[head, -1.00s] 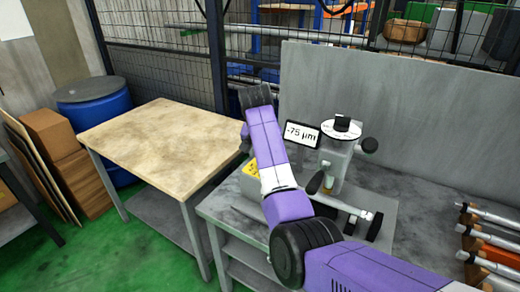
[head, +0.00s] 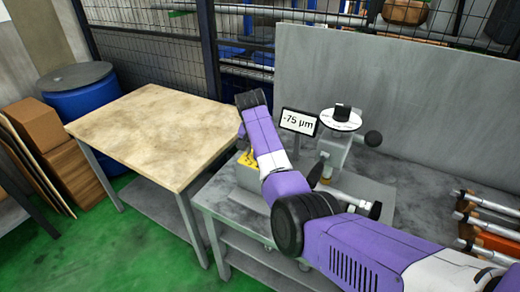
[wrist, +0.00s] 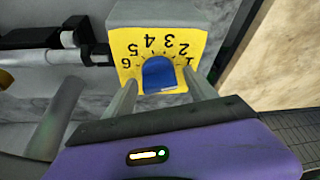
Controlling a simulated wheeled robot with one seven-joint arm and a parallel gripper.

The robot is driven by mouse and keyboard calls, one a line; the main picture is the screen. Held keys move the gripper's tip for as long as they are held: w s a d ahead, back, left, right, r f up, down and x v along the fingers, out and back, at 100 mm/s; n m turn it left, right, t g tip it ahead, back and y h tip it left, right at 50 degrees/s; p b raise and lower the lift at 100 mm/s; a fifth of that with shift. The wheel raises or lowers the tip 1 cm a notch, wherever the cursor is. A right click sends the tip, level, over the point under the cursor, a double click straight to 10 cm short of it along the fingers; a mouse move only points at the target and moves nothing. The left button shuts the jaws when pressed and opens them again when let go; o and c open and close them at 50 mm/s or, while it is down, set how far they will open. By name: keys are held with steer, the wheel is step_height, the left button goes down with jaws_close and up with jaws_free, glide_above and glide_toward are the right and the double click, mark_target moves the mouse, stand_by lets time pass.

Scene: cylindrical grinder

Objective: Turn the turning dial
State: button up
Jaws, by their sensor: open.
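The turning dial is a blue knob (wrist: 158,74) on a yellow face (wrist: 128,50) with black numbers, which appear upside down in the wrist view. The face is on a grey box (wrist: 160,14). My gripper (wrist: 160,82) is open and empty, with one finger on each side of the knob in the picture. I cannot tell whether the fingers reach around the knob or stop short of it. In the head view the yellow-and-grey dial box (head: 246,175) is partly hidden behind my purple arm, and my gripper is not visible there.
A small display (head: 298,122) reads -75 µm beside a grey measuring stand (head: 335,145). A wooden-topped table (head: 150,125) stands left of the grey bench (head: 235,205). A grey panel (head: 420,100) rises behind. Metal shafts (head: 490,205) lie at the right.

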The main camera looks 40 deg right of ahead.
steer(key=c, duration=1.3)
steer(key=n+p, duration=0.2)
steer(key=n, duration=0.1)
steer(key=shift+r+t+y, duration=0.15)
steer(key=shift+t+y, duration=0.25)
steer(key=n+p, duration=0.1)
steer(key=n, duration=0.1)
steer(key=shift+n+t+y, duration=0.3)
steer(key=shift+y, duration=0.1)
steer(key=n, duration=0.2)
steer(key=n+y, duration=0.1)
steer(key=n, duration=0.1)
steer(key=shift+d+t+y, duration=0.1)
steer(key=shift+t+y, duration=0.2)
steer(key=shift+n+y, duration=0.3)
steer(key=shift+n, duration=0.7)
